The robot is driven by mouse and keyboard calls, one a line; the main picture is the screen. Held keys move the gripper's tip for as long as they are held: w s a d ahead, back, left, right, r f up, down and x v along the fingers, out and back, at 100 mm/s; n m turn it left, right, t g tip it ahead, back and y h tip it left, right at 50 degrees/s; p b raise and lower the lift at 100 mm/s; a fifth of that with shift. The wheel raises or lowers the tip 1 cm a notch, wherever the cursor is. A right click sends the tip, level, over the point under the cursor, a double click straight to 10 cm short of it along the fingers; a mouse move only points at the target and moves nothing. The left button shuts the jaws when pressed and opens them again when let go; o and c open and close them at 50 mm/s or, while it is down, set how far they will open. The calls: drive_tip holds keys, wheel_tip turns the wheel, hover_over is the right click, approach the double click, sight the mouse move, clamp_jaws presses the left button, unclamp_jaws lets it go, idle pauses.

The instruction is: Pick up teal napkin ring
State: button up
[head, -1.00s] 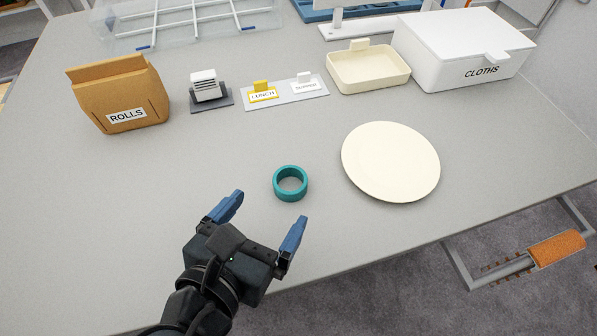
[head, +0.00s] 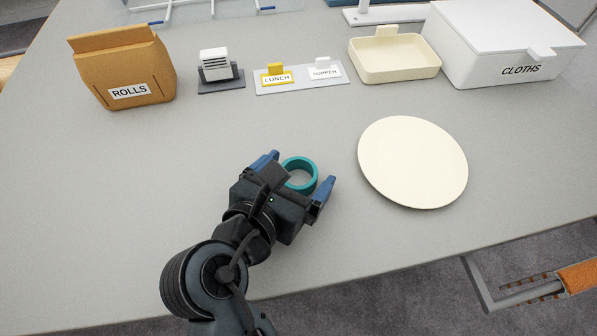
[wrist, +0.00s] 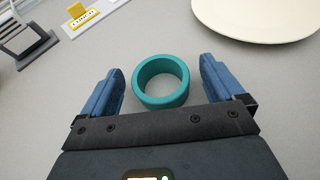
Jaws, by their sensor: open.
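The teal napkin ring (head: 300,174) rests on the grey table, its round opening facing up. In the wrist view the ring (wrist: 161,99) lies between the two blue fingers, with a gap on each side. My gripper (head: 296,178) is open, with one finger to the left of the ring and one to its right. The gripper's body hides the near part of the ring in the head view. In the wrist view my gripper (wrist: 162,90) holds nothing.
A cream plate (head: 413,162) lies to the right of the ring. Behind stand a brown ROLLS bag (head: 120,66), a small card holder (head: 220,72), LUNCH and SUPPER tags (head: 298,78), a cream tray (head: 396,72) and a white CLOTHS box (head: 490,60). The table left of the gripper is clear.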

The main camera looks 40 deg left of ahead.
drive_tip(key=shift+w+a+f, duration=0.1)
drive_tip(key=shift+w+f, duration=0.1)
drive_tip(key=shift+w, duration=0.25)
drive_tip(key=c, duration=1)
